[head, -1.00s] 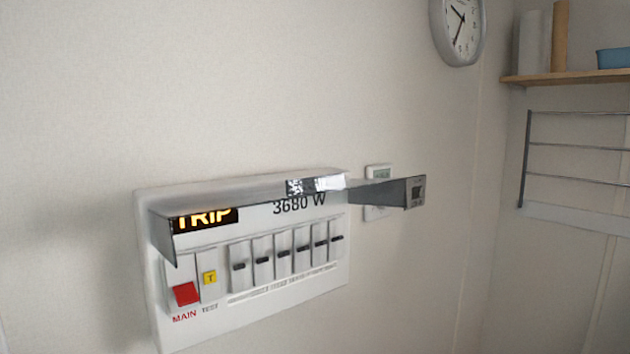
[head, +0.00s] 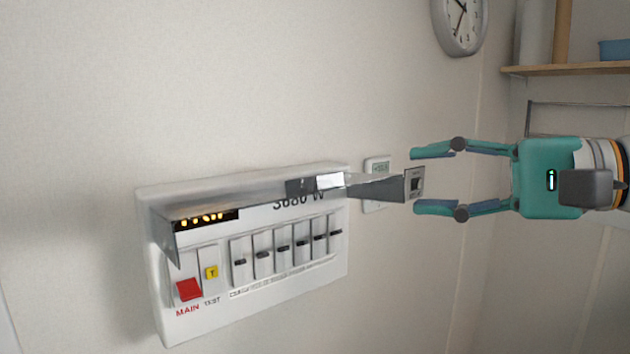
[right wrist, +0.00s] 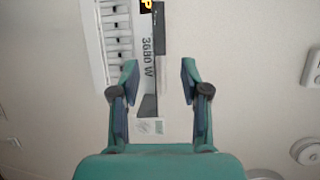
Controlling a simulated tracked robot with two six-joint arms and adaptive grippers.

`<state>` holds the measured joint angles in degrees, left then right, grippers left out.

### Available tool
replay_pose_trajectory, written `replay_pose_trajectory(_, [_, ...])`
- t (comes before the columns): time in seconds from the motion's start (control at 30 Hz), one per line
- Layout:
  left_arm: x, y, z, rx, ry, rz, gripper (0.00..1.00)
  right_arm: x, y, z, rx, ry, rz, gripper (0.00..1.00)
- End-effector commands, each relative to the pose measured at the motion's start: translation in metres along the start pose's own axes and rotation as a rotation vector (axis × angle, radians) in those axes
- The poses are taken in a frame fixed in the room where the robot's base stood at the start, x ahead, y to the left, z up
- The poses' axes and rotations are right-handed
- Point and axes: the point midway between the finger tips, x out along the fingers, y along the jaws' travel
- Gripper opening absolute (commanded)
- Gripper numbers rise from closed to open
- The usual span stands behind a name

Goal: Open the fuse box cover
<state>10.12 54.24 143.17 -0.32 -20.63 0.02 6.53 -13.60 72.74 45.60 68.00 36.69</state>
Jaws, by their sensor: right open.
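The white fuse box (head: 255,303) is on the wall at lower left in the head view. Its grey, see-through cover (head: 255,192) juts out from the upper part, above the bare switches. A grey tab with a square mark (head: 415,184) is at the right end of the cover. My right gripper (head: 417,181) is open, one finger above the tab and one below, with visible gaps. In the right wrist view the tab (right wrist: 148,128) lies between the open fingers (right wrist: 158,75). My left gripper is not in view.
A small wall unit (head: 376,168) is behind the tab. A clock (head: 460,25) hangs at top right. A wooden shelf (head: 560,69) and a rail (head: 580,105) are behind my right arm. The wall around the box is otherwise clear.

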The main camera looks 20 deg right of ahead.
Motion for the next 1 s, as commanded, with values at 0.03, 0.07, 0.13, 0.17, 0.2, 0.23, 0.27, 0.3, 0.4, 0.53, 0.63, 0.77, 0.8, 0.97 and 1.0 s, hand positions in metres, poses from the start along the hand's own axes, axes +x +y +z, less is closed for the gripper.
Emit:
replay_pose_trajectory(0.03, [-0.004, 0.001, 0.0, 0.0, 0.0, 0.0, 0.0, 0.01, -0.001, 0.002, 0.0, -0.007, 0.003, 0.46])
replay_pose_trajectory(0.07, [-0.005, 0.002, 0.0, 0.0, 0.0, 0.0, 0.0, 0.016, -0.002, 0.002, 0.0, -0.007, 0.003, 0.46])
replay_pose_trajectory(0.13, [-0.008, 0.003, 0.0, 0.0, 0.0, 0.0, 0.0, 0.031, -0.001, 0.002, 0.001, -0.007, 0.004, 0.46])
replay_pose_trajectory(0.17, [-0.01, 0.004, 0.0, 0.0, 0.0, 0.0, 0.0, 0.037, -0.002, 0.002, -0.001, -0.008, 0.004, 0.46])
replay_pose_trajectory(0.2, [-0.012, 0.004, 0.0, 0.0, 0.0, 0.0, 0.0, 0.046, -0.002, 0.001, 0.001, -0.007, 0.004, 0.46])
replay_pose_trajectory(0.23, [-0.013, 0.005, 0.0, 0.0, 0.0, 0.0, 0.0, 0.053, -0.002, 0.001, 0.001, -0.007, 0.004, 0.46])
replay_pose_trajectory(0.27, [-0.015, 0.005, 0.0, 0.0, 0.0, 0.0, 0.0, 0.059, -0.001, 0.001, 0.001, -0.005, 0.004, 0.46])
replay_pose_trajectory(0.3, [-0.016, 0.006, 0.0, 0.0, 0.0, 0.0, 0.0, 0.068, -0.001, 0.002, 0.0, -0.005, 0.005, 0.46])
replay_pose_trajectory(0.4, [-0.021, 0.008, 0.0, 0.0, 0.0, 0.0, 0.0, 0.09, -0.001, 0.001, 0.001, -0.004, 0.005, 0.46])
replay_pose_trajectory(0.53, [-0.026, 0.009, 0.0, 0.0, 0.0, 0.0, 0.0, 0.114, -0.001, 0.001, 0.0, -0.002, 0.004, 0.46])
replay_pose_trajectory(0.63, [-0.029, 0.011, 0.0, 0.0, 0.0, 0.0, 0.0, 0.129, 0.0, 0.0, 0.0, -0.001, 0.004, 0.46])
replay_pose_trajectory(0.77, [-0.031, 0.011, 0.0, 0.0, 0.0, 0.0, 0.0, 0.141, 0.0, 0.0, 0.0, 0.0, 0.003, 0.46])
replay_pose_trajectory(0.8, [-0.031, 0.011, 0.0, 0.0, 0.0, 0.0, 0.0, 0.143, 0.001, -0.001, 0.0, 0.001, 0.003, 0.46])
replay_pose_trajectory(0.97, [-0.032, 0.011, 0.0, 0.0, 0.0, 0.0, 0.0, 0.146, 0.001, -0.001, 0.0, 0.003, 0.002, 0.46])
replay_pose_trajectory(1.0, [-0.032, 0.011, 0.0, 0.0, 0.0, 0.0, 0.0, 0.146, 0.001, -0.001, 0.0, 0.003, 0.002, 0.46])
